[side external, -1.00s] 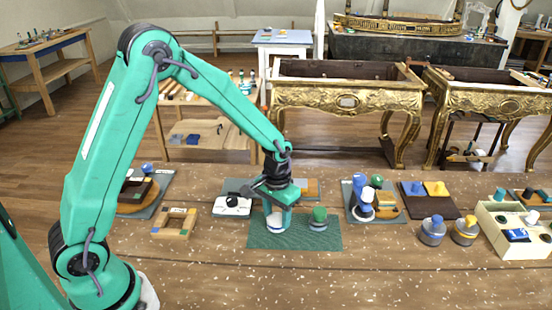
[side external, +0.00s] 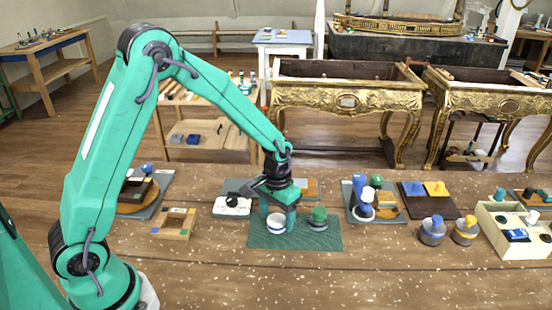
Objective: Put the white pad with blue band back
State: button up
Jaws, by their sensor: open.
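The white pad with a blue band (side external: 276,226) sits upright on the left part of the green mat (side external: 262,242). My gripper (side external: 278,217) is open and low over the mat, with a finger on each side of the pad. I cannot tell whether either finger touches it. A grey pad with a green top (side external: 318,219) stands on the same mat, just right of my gripper.
Left are a white block with a black knob (side external: 232,206) and a wooden frame (side external: 174,223). Right are a grey tray of bottles (side external: 390,214), two grey jars (side external: 432,230) and a cream box (side external: 500,240). The front tabletop is clear.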

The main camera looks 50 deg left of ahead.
aim_at(277, 219)
notch_tip(277, 219, up, 12)
dwell(0.6)
dwell(0.5)
jog(key=s+a+r+t, duration=0.1)
jog(key=s+r+t, duration=0.1)
jog(key=s, duration=0.4)
jog(key=s+r+t, duration=0.1)
jog(key=s+r, duration=0.4)
jog(key=s, duration=0.2)
jog(key=s+a+r+m+t, duration=0.1)
jog(key=s+r+t, duration=0.1)
jog(key=s, duration=0.4)
jog(key=shift+s+a+r+t, duration=0.3)
jog(key=shift+s+a+r, duration=0.1)
jog(key=shift+r, duration=0.4)
